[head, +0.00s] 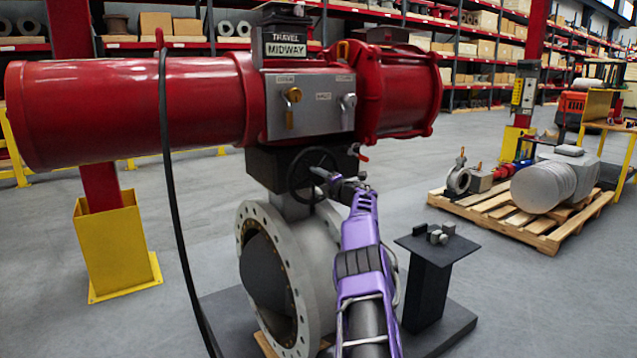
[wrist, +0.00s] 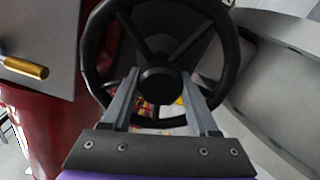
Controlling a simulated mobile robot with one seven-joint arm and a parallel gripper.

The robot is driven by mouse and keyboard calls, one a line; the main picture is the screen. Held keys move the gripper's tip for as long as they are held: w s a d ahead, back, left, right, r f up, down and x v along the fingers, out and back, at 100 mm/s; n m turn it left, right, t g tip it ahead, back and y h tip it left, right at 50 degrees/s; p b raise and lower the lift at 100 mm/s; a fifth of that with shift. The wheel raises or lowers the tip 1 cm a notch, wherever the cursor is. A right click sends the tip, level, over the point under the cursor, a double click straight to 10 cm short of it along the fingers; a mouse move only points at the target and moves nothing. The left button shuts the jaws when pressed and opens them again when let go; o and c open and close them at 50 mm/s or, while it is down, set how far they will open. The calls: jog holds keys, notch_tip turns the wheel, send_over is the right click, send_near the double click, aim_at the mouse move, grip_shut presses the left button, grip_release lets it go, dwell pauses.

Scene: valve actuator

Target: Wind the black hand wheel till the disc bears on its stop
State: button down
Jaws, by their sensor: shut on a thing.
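The black hand wheel (head: 300,178) sits on the dark gearbox under the red actuator. In the wrist view the black hand wheel (wrist: 228,60) fills the middle, with its spokes and round hub facing me. My gripper (head: 328,176) is at the wheel in the head view. In the wrist view its two grey fingers (wrist: 159,90) lie either side of the hub, shut on the wheel; exactly where they touch is hard to see. The dark disc (head: 265,275) shows inside the pale flanged valve body (head: 318,245), standing at an angle. The travel indicator (head: 286,42) reads MIDWAY. The stop is not visible.
The red actuator (head: 135,108) spans above the wheel, with a control panel (head: 308,112) bearing a brass knob and a silver knob. A black hose (head: 168,170) hangs at left. A small black pedestal (head: 430,285) stands close right of my arm. Open floor lies beyond.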

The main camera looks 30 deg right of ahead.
jog(key=shift+r, duration=0.15)
dwell(0.4)
jog(key=shift+c, duration=0.8)
grip_release()
jog(key=shift+s+d, duration=0.15)
jog(key=shift+s, duration=1.5)
jog(key=s, duration=1.4)
jog(key=shift+a+b, duration=0.2)
jog(key=shift+b, duration=0.1)
